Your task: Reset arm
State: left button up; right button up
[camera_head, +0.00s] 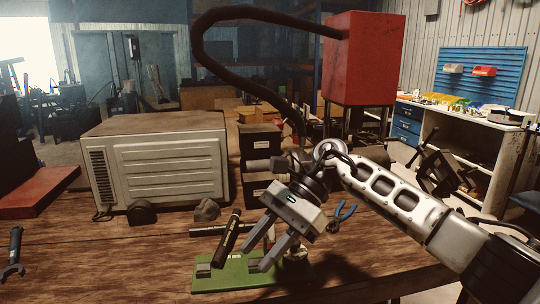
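My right arm comes in from the right edge, and its gripper (250,258) points down and left. Its two fingers are apart, with nothing clearly held between them. The gripper hangs in front of a green base plate (228,277) on the wooden table (110,262). A black cylindrical handle (227,237) stands tilted by the plate, just left of the fingers; I cannot tell whether they touch. The gripper hides part of the plate and what is on it. My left gripper is not in view.
A beige metal box (160,165) stands at the back left of the table. Dark bins (260,140) are beside it. Blue-handled pliers (345,211) lie right of the gripper. A red box (362,58) with a dark hose stands behind.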

jog(key=s+a+f+m+t+y, duration=0.15)
jog(key=s+a+m+y, duration=0.25)
jog(key=a+m+y, duration=0.55)
jog(key=d+f+n+t+h, duration=0.2)
jog(key=d+f+n+t, duration=0.4)
jog(key=n, duration=0.6)
jog(key=w+d+f+n+t+h, duration=0.1)
jog(key=d+f+n+t+h, duration=0.25)
jog(key=n+t, duration=0.65)
jog(key=d+f+n+t+h, duration=0.2)
jog(key=d+f+n+t, duration=0.35)
jog(key=n, duration=0.75)
jog(key=s+d+f+m+g+h, duration=0.3)
jog(key=s+d+f+m, duration=0.2)
jog(key=s+f, duration=0.3)
jog(key=s+d+f+m+g+h, duration=0.4)
jog(key=s+d+f+m, duration=0.2)
jog(key=s+f+m, duration=0.2)
jog(key=shift+d+f+h, duration=0.15)
jog(key=shift+f+h, duration=0.15)
jog(key=shift+f, duration=0.2)
